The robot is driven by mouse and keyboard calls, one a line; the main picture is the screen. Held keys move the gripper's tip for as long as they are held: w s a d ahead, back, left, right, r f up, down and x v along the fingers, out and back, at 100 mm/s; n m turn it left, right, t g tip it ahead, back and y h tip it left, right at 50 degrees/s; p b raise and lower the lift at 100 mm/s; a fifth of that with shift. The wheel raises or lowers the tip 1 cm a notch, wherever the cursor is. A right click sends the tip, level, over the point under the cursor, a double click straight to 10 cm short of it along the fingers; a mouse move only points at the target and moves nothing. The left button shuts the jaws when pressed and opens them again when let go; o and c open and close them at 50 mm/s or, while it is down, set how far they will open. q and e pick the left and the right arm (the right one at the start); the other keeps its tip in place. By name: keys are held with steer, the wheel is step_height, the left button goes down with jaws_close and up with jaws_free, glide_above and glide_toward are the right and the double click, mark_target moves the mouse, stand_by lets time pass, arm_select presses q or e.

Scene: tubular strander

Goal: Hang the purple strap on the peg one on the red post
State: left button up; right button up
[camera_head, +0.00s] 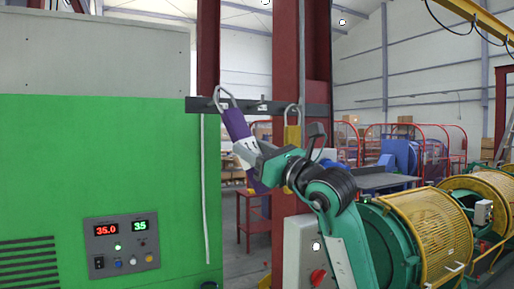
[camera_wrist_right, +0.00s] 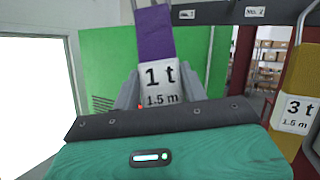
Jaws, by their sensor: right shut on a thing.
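The purple strap (camera_head: 236,124) has a grey loop at its top and a white label reading "1 t 1.5 m" in the right wrist view (camera_wrist_right: 154,35). My right gripper (camera_head: 250,153) is shut on the strap around its label. The strap tilts, with its loop up and left, in front of the dark peg rail (camera_head: 244,105). The rail crosses the red post (camera_head: 301,60). Plates "No. 1" (camera_wrist_right: 187,14) and "No. 2" (camera_wrist_right: 255,12) show on the rail. Peg one is hidden or too small to make out; I cannot tell whether the loop is around it. My left gripper is out of view.
A yellow strap (camera_head: 292,138) marked "3 t" hangs from the rail to the right, close to my right arm. A green cabinet (camera_head: 100,160) stands at the left. Yellow-caged machinery (camera_head: 432,232) stands at the lower right.

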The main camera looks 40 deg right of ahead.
steer(key=shift+w+d+f+b, duration=0.1)
steer(key=shift+w+d+f, duration=0.2)
steer(key=shift+w, duration=0.6)
steer(key=shift+w+d+f+b, duration=0.15)
steer(key=shift+w+f, duration=0.25)
steer(key=shift+w, duration=0.5)
steer(key=shift+w+d+f+b, duration=0.1)
steer(key=shift+w+d+f, duration=0.2)
steer(key=shift+w, duration=0.6)
steer(key=shift+a, duration=0.1)
steer(key=o, duration=1.3)
steer(key=shift+f, duration=0.1)
